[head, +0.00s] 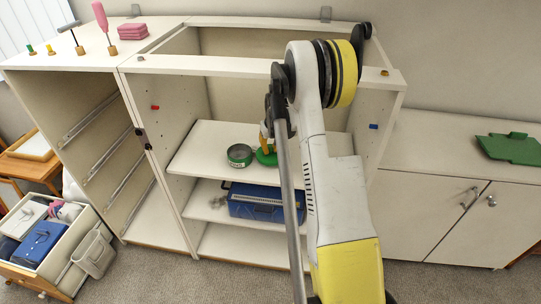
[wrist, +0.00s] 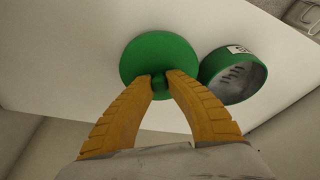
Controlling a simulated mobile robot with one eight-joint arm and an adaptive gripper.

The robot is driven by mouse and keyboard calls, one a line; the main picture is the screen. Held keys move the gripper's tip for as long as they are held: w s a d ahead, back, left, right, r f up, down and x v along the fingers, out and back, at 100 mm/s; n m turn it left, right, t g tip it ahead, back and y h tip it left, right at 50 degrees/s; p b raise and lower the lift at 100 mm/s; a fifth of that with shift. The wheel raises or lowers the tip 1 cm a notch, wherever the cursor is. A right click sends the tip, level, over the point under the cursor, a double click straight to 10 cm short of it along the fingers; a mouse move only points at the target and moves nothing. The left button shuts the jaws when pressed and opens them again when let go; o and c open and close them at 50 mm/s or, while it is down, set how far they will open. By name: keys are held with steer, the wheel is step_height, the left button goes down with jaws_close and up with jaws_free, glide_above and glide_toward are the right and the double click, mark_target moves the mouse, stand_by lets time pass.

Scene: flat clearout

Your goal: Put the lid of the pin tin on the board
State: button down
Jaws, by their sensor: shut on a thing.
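My gripper (wrist: 160,82) is shut on the small knob of the round green lid (wrist: 160,55). In the head view my gripper (head: 266,146) and the lid (head: 266,158) are over the upper shelf, partly hidden behind my arm. I cannot tell whether the lid touches the shelf. The open green pin tin (head: 239,155) stands on that shelf just left of the lid. In the wrist view the tin (wrist: 232,75) is right of the lid, with dark marks inside. A flat green board (head: 510,149) lies on the low cabinet top at the right.
The upper shelf (head: 205,150) is inside an open-topped cabinet with side walls and a front top rail (head: 220,66). A blue case (head: 255,202) lies on the shelf below. The low cabinet top (head: 430,145) is clear left of the board. An open drawer (head: 75,247) stands far left.

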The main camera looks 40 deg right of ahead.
mark_target(271, 149)
step_height(271, 149, down, 2)
steer(key=shift+f+b, duration=0.25)
steer(key=shift+b, duration=0.15)
steer(key=shift+r, duration=0.15)
steer(key=c, duration=1.4)
jaws_free()
steer(key=shift+c, duration=0.2)
steer(key=p+v, duration=0.3)
steer(key=v, duration=0.4)
steer(key=shift+s+a+r, duration=0.1)
steer(key=shift+r, duration=0.15)
